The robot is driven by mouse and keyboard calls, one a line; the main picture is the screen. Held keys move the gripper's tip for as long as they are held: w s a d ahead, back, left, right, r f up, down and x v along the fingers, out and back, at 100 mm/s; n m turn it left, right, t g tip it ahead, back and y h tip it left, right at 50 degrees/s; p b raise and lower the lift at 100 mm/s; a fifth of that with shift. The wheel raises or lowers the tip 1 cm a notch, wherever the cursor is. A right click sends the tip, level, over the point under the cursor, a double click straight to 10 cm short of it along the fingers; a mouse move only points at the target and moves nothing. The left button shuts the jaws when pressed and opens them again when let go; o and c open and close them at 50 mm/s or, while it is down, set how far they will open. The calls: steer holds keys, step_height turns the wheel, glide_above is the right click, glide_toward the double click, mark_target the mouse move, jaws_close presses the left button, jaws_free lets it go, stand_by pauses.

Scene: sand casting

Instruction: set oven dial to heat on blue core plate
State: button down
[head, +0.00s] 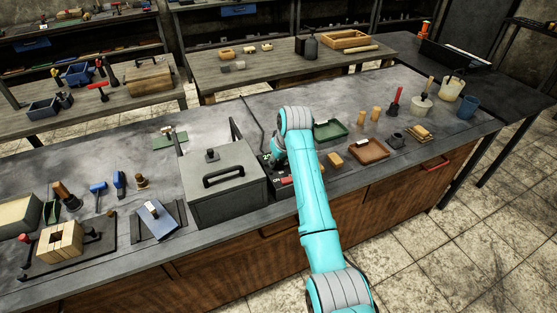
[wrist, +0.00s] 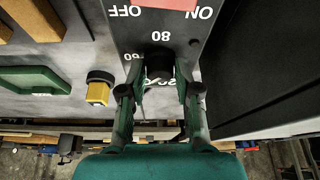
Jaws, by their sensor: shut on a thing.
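The oven (head: 222,195) is a grey box with a black handle on top. The dial's pointer is not clear. In the head view my arm partly hides the panel and gripper. A blue plate (head: 166,226) with a white label (head: 152,207) lies left of the oven; the writing is too small to read.
A green tray (head: 330,131) and a brown tray (head: 368,151) with white labels stand right of my arm. A yellow-and-black object (wrist: 98,92) is near the panel. Blue tools (head: 98,189) and a wooden block mould (head: 60,243) lie at the bench's left.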

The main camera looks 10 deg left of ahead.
steer(key=m+h, duration=0.1)
steer(key=m, duration=0.1)
steer(key=m+h, duration=0.1)
steer(key=m, duration=0.2)
steer(key=shift+s+a+f+m+t, duration=0.1)
steer(key=shift+m+t, duration=0.2)
steer(key=shift+t, duration=0.1)
stand_by(0.4)
steer(key=c, duration=0.8)
jaws_free()
steer(key=v, duration=1.2)
steer(key=shift+a, duration=0.1)
